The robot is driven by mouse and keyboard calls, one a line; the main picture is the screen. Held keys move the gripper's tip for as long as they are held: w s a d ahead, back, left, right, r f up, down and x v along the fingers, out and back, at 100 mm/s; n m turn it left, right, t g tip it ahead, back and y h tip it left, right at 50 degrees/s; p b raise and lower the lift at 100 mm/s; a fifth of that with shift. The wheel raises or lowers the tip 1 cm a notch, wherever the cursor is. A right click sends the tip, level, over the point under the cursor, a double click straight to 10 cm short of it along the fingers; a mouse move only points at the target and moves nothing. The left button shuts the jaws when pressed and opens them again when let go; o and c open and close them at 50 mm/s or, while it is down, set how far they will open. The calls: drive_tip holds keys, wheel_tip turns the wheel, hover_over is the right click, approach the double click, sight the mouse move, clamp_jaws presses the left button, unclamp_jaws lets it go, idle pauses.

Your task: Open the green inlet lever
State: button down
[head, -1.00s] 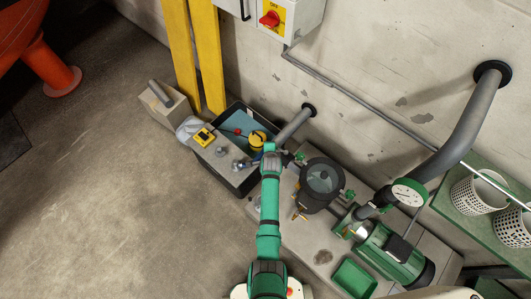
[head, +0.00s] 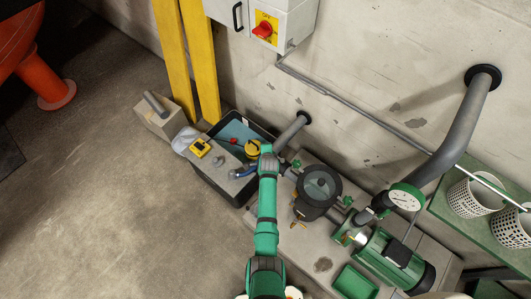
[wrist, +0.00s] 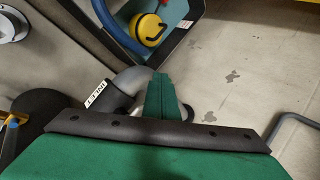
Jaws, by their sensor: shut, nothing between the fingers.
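My gripper (wrist: 160,80) shows in the wrist view as two green fingers pressed together, with nothing between them. Just beyond and beside them is a grey pipe with a white INLET label (wrist: 97,96). In the head view the end of my green arm (head: 267,160) is over the inlet pipe, left of the dark round strainer pot (head: 321,187). A small green part, likely the inlet lever (head: 297,163), shows between my arm and the pot. Its exact angle is too small to tell. My fingertips are hidden in the head view, and I cannot tell whether they touch the lever.
A dark bin (head: 222,190) with a yellow item (head: 253,148) stands left of my arm. The green pump (head: 392,258) and a pressure gauge (head: 406,197) are at right. A wall pipe (head: 462,130) rises behind. Open floor lies at left.

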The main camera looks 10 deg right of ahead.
idle(0.3)
drive_tip(key=s+a+r, duration=0.7)
drive_tip(key=a+r, duration=0.1)
drive_tip(key=shift+r, duration=0.15)
drive_tip(key=shift+w, duration=0.2)
idle(0.5)
